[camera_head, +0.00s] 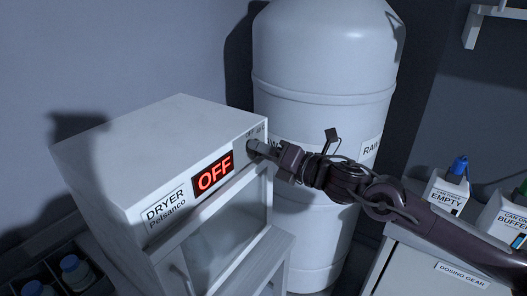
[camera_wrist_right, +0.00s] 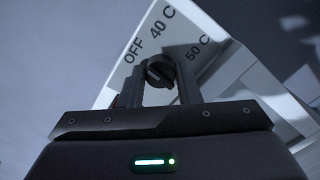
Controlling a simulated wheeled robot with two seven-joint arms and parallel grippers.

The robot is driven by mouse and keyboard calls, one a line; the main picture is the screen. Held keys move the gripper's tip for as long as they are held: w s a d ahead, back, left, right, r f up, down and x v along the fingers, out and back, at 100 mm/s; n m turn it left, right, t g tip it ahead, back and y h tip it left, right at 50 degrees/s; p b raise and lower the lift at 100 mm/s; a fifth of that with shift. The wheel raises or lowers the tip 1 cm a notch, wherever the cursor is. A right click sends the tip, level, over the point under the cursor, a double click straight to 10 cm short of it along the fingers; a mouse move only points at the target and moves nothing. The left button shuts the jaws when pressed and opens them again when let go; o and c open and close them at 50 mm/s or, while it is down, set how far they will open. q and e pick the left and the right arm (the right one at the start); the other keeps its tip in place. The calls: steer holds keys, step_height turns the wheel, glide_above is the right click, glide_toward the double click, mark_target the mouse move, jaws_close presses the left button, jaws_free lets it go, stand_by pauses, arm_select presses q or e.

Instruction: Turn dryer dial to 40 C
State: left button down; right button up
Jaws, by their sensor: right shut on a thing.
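The white dryer (camera_head: 150,150) stands at the left in the head view. Its red display (camera_head: 213,174) reads OFF. The black dial (camera_wrist_right: 159,71) is on the dryer's front panel, with the labels OFF, 40 C and 50 C around it in the right wrist view. My right gripper (camera_wrist_right: 160,76) is shut on the dial, one finger on each side. In the head view my right gripper (camera_head: 263,149) reaches the panel's upper right and mostly hides the dial. I cannot tell clearly where the dial's pointer is. My left gripper is not in view.
A large white tank (camera_head: 325,65) stands behind my right arm. At the right are a can box marked EMPTY (camera_head: 447,193), another marked BUFFER (camera_head: 505,222) and a DOSING GEAR cabinet (camera_head: 430,275). Blue-capped bottles (camera_head: 75,270) sit in a dark crate at lower left.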

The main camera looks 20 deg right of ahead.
steer(key=m, duration=0.8)
steer(key=shift+m, duration=0.3)
steer(key=shift+f, duration=0.1)
stand_by(0.4)
steer(key=o, duration=1)
